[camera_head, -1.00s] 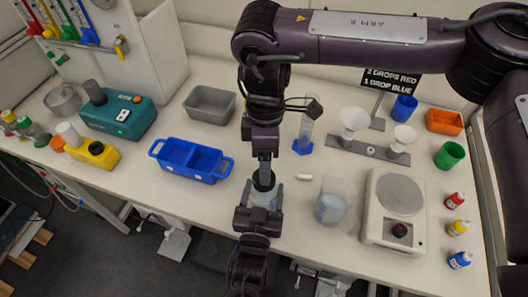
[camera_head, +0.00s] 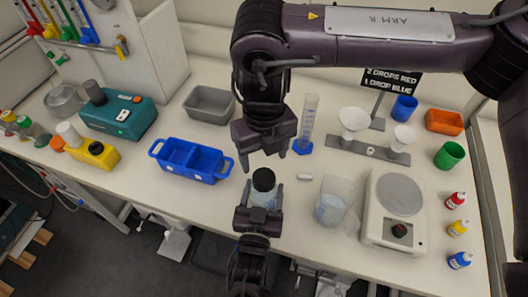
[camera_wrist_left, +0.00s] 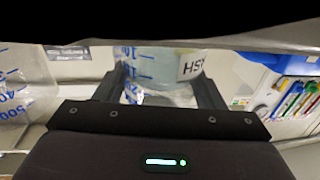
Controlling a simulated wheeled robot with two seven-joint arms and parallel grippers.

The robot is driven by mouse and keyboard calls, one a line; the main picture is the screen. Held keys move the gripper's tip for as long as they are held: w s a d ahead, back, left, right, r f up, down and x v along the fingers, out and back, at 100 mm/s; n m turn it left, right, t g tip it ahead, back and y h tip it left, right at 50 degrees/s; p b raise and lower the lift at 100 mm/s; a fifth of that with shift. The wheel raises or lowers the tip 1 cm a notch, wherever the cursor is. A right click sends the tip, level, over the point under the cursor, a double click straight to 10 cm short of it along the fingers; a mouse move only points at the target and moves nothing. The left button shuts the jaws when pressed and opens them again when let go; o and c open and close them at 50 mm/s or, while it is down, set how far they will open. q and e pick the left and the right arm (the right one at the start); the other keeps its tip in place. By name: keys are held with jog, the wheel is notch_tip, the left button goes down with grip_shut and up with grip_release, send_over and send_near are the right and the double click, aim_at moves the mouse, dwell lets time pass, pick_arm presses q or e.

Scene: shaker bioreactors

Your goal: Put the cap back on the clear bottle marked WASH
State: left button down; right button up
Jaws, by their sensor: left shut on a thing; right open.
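The clear WASH bottle (camera_head: 263,199) stands upright near the front edge of the bench. A black cap (camera_head: 263,180) sits on its mouth and looks level; how tightly it is seated cannot be seen. My left gripper (camera_head: 261,205) is shut around the bottle's body from the front. In the left wrist view the bottle (camera_wrist_left: 160,72) shows between the fingers, with blue graduations and part of its label upside down; its top is hidden. My right gripper (camera_head: 264,162) is open and empty just above the cap, apart from it.
A beaker (camera_head: 333,203) and a white balance (camera_head: 382,235) stand right of the bottle. A small white bar (camera_head: 304,177) lies nearby. A graduated cylinder (camera_head: 308,128) stands behind, and a blue two-part bin (camera_head: 206,177) is to the left.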

aim_at(264, 177)
dwell(0.4)
jog(key=shift+f, duration=4)
jog(key=shift+c, duration=0.2)
jog(key=c, duration=1)
jog(key=shift+o, duration=0.2)
jog(key=m, duration=1.1)
jog(key=shift+m, duration=0.3)
jog(key=o, duration=1.2)
jog(key=shift+c, duration=0.2)
